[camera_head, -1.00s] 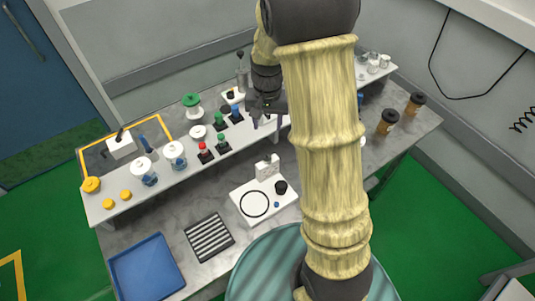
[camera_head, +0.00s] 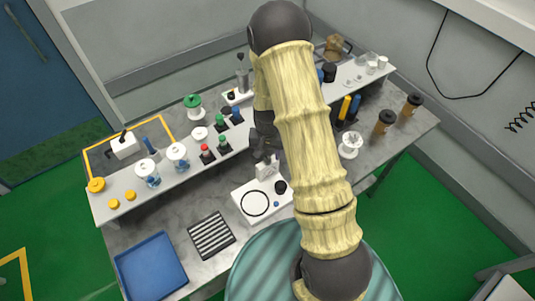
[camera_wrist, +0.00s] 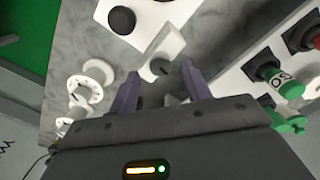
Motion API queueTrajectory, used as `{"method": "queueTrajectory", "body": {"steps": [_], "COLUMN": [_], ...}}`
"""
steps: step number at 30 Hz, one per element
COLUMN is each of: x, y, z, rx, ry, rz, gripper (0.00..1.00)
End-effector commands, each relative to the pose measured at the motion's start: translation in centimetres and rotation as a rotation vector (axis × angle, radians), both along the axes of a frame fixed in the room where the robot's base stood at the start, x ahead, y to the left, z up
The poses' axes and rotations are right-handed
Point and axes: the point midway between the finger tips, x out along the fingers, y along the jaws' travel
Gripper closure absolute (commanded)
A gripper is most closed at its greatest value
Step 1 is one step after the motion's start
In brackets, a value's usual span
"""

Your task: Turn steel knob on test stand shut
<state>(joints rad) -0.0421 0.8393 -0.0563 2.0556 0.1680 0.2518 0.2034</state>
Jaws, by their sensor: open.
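The test stand (camera_head: 243,214) is a white base with a black ring drawn on it and an upright white block (camera_head: 266,173) at its back. The wrist view shows this block (camera_wrist: 169,41) with a small grey steel knob (camera_wrist: 160,67) on its face. My gripper (camera_wrist: 160,84) is open, its two fingers apart on either side of the knob's line and not visibly touching it. In the head view my gripper (camera_head: 264,157) is just behind and above the block, partly hidden by my arm. I cannot read the knob's angle.
A black knob (camera_head: 281,187) stands on the same base. A raised white shelf behind holds red and green buttons (camera_head: 206,154) and several jars. A striped pad (camera_head: 211,236) and a blue tray (camera_head: 151,266) lie to the left. A white valve wheel (camera_head: 350,146) is at right.

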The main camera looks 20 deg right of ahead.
Motion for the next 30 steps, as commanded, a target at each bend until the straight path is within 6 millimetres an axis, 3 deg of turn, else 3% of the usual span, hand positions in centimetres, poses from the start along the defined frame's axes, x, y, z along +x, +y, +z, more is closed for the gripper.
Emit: {"method": "queueTrajectory", "body": {"steps": [6, 16, 23, 30], "x": [0.0, 0.0, 0.0, 0.0], "y": [0.0, 0.0, 0.0, 0.0], "z": [-1.9, -2.3, -2.2, -2.2], "rx": [0.000, 0.001, 0.000, 0.000], "ry": [0.000, -0.001, -0.001, -0.001], "rz": [-0.001, 0.000, 0.000, -0.008], "gripper": [0.51, 0.51, 0.95, 0.96]}}
